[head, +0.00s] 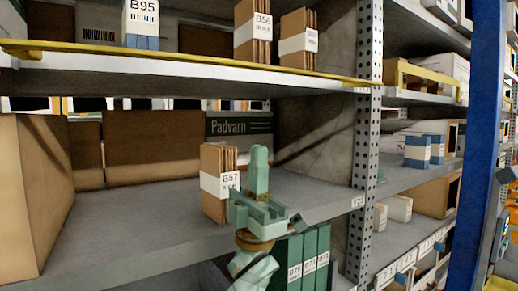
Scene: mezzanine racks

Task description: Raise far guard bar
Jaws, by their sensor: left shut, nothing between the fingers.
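A long yellow guard bar (200,62) runs along the front edge of the upper shelf, from the left picture edge to the perforated upright. Another, shorter yellow guard bar (430,79) is farther off, on a shelf of the bay beyond the upright. My left gripper (259,178) is pale green, shut and empty. It points up in front of the middle shelf, below the long bar and well to the left of the shorter one, touching neither. My right gripper is not in view.
A B57 carton bundle (213,185) stands just left of my left gripper. Green binders (305,258) stand below it. The grey perforated upright (367,130) and a blue post (484,150) are to the right. The middle shelf (140,215) has bare room at its front.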

